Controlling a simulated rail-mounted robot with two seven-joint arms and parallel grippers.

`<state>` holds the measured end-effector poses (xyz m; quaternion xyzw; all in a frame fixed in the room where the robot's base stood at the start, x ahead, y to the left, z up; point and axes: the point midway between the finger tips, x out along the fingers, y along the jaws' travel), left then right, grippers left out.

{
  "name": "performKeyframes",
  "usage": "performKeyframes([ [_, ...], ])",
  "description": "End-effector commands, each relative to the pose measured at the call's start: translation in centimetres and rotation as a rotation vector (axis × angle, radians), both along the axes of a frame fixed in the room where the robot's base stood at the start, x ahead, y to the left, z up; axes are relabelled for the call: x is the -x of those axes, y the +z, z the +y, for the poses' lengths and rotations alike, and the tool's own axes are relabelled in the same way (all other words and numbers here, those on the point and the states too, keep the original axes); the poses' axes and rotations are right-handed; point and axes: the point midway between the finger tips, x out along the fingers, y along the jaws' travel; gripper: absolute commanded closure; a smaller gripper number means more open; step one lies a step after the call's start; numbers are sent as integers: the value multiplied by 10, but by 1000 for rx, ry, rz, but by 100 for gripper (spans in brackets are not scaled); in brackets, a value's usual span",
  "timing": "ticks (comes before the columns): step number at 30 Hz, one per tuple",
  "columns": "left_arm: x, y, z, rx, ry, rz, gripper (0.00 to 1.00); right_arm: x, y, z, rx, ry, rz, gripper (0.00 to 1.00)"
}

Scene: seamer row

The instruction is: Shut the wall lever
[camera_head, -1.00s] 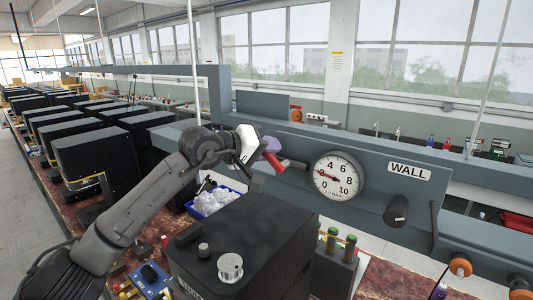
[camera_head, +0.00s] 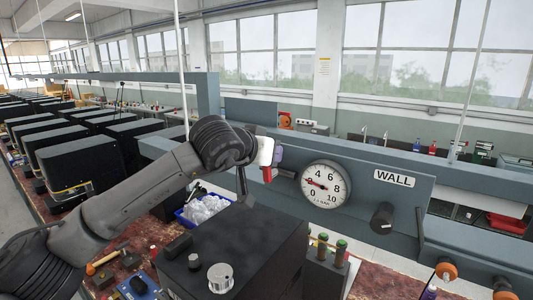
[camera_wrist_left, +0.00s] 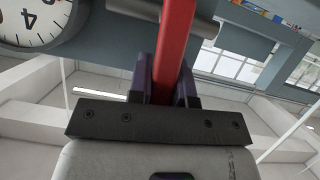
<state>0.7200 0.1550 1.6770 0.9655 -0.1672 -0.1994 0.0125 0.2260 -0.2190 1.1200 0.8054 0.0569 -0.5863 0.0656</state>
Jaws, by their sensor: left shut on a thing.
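The wall lever is a red handle (camera_head: 266,174) beside the gauge on the blue-grey panel marked WALL. In the head view only a short red length shows, close to vertical; my arm and gripper hide the rest. My left gripper (camera_head: 277,157) is at the lever. In the left wrist view the red handle (camera_wrist_left: 174,45) runs between the purple fingers (camera_wrist_left: 165,88), which are shut on it. A grey cylinder (camera_wrist_left: 200,27) lies behind the handle there. My right gripper is not in view.
A round white gauge (camera_head: 326,184) and a black knob (camera_head: 381,218) are on the panel to the right. A black box-shaped machine (camera_head: 250,245) stands below, with a blue bin (camera_head: 183,218) of clear pieces behind it. Green-capped cylinders (camera_head: 340,253) stand near the panel.

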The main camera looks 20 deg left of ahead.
Motion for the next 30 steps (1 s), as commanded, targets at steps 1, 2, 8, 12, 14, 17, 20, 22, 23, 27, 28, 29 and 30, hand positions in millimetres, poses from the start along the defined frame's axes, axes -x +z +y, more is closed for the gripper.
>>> performKeyframes([
  [1, 0, -1, -1, -22, 0, -6, 100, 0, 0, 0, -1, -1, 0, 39],
  [2, 0, -1, -2, -33, 1, -10, 100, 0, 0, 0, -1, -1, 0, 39],
  [8, 1, 0, -5, -83, 0, -28, 100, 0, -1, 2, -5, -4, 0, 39],
  [12, 2, -1, -5, -98, -1, -32, 100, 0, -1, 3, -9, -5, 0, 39],
  [14, 2, -1, -5, -102, 0, -33, 100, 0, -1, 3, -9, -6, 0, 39],
  [17, 2, -1, -6, -105, 0, -34, 100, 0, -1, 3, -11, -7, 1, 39],
  [20, 2, -1, -6, -105, 0, -34, 100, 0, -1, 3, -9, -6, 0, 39],
  [22, 1, -1, -6, -105, 0, -34, 100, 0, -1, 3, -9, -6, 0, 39],
  [23, 1, -1, -6, -106, -1, -35, 100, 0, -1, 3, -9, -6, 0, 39],
  [27, 2, -1, -6, -104, -1, -34, 73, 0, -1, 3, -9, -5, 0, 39],
  [28, 2, -1, -6, -104, -1, -34, 71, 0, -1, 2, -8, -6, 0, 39],
  [29, 2, -1, -6, -104, -1, -34, 68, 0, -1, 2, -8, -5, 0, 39],
  [30, 2, -1, -6, -104, -1, -34, 64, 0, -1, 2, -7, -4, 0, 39],
])
